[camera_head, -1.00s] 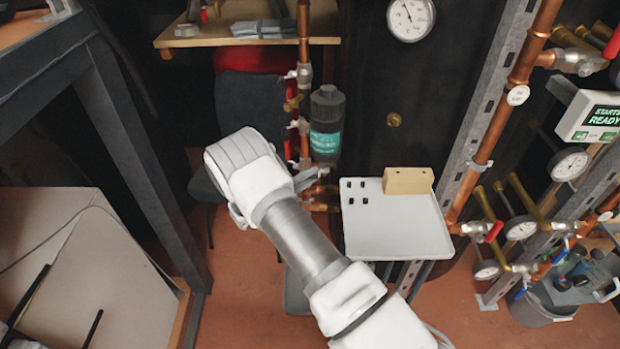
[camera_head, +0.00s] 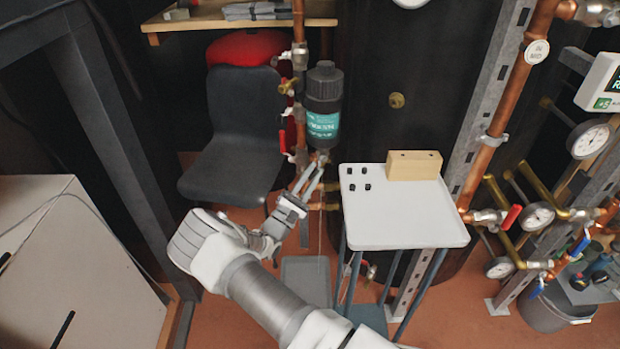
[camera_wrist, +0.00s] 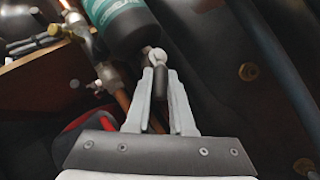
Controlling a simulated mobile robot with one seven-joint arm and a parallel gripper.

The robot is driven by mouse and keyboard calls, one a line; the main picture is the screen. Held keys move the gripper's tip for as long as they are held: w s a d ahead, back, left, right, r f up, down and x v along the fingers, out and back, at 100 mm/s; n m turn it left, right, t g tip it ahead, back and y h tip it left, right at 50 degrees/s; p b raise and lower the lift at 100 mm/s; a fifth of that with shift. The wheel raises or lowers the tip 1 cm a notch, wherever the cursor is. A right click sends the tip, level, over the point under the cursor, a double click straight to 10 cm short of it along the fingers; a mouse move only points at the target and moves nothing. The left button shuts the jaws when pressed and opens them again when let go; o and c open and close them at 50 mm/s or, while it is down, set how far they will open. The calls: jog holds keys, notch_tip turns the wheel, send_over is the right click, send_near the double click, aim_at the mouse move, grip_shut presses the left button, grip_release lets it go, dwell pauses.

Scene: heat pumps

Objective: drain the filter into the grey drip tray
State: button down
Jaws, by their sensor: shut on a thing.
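The filter (camera_head: 323,88) is an upright black canister with a teal label, mounted on the copper pipework; its lower end also shows in the wrist view (camera_wrist: 121,28). A small metal drain fitting (camera_wrist: 152,53) with a dark stem sits at its bottom. My gripper (camera_head: 314,168) reaches up from below left, its fingers (camera_wrist: 158,82) shut on this fitting. The grey drip tray (camera_head: 300,268) lies low near the floor, below the filter. A thin pale line runs down between filter and tray; I cannot tell whether it is water.
A white-topped stand (camera_head: 405,215) with a wooden block (camera_head: 414,165) and small black pieces is just right of my gripper. A dark chair (camera_head: 238,140) stands behind left. Copper pipes and gauges fill the right side. A bucket (camera_head: 555,308) stands at lower right.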

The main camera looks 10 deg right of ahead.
jog(key=n+t, duration=0.2)
jog(key=d+n+t+y, duration=0.1)
jog(key=n, duration=0.1)
jog(key=shift+s+f+t+b, duration=0.1)
jog(key=shift+f+t+b, duration=0.2)
jog(key=shift+f+b, duration=0.1)
jog(key=shift+s+d+f+n+t+y, duration=0.1)
jog(key=shift+d+n+t+y, duration=0.1)
jog(key=shift+n+t+y, duration=0.7)
jog(key=shift+w+d+r+n+t+y, duration=0.15)
jog(key=shift+n+t+y, duration=0.3)
jog(key=shift+n, duration=0.8)
jog(key=shift+s+d+f+n+t+y, duration=0.2)
jog(key=shift+n+t+y, duration=0.45)
jog(key=shift+n, duration=0.7)
jog(key=c, duration=1.1)
grip_release()
jog(key=p+v, duration=0.1)
jog(key=v, duration=1.6)
jog(key=shift+d+f+p, duration=0.1)
jog(key=shift+f+p, duration=0.2)
